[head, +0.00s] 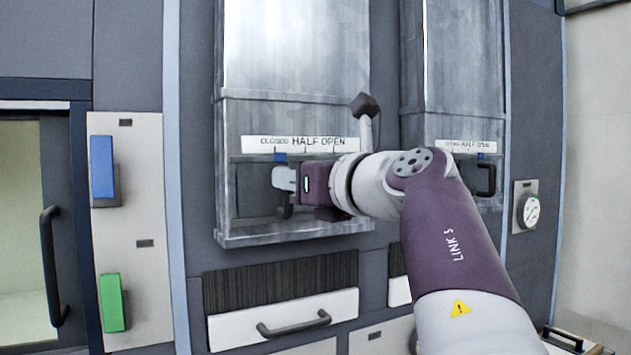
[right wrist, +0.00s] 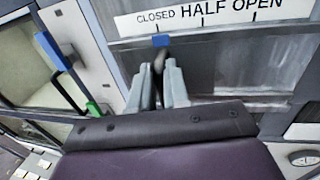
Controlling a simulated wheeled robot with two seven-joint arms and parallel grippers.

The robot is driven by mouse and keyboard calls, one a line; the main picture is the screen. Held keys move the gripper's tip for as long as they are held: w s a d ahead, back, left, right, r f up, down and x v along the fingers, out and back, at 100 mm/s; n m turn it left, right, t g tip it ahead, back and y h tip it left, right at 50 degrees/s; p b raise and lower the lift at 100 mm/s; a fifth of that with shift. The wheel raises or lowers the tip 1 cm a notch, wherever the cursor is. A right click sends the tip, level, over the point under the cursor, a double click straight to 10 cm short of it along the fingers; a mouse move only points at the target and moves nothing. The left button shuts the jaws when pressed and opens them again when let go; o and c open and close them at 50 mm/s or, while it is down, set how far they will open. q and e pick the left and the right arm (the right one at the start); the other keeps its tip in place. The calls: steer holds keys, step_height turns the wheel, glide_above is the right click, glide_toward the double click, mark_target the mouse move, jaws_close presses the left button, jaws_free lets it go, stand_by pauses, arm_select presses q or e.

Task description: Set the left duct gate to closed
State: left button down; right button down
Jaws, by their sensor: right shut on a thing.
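The left duct (head: 293,60) is a grey metal shaft with a scale strip (head: 315,142) reading CLOSED, HALF, OPEN. Its blue pointer (head: 280,157) sits below CLOSED at the left end of the strip; the right wrist view shows the pointer (right wrist: 161,40) there too. My right gripper (head: 285,184) is in front of the left gate. In the right wrist view its pale fingers (right wrist: 159,85) are shut on the dark gate handle (right wrist: 158,66), which they mostly hide. My left gripper is not in view.
The right duct (head: 463,60) has its own strip, a blue pointer (head: 481,156) near the right end and a dark handle (head: 486,180). A white drawer (head: 283,318) is below. Blue (head: 102,167) and green (head: 111,302) blocks are on the left panel. A gauge (head: 529,210) is at right.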

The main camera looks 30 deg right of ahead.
steer(key=shift+a+f, duration=0.15)
steer(key=shift+a, duration=0.05)
steer(key=c, duration=1.1)
jaws_free()
steer(key=shift+a, duration=0.2)
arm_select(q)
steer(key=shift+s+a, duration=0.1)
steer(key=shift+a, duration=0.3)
arm_select(e)
steer(key=shift+s, duration=0.1)
steer(key=shift+s, duration=0.15)
arm_select(q)
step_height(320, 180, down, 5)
steer(key=b, duration=0.5)
arm_select(e)
steer(key=s+d, duration=0.1)
steer(key=s, duration=1.1)
steer(key=shift+s, duration=0.15)
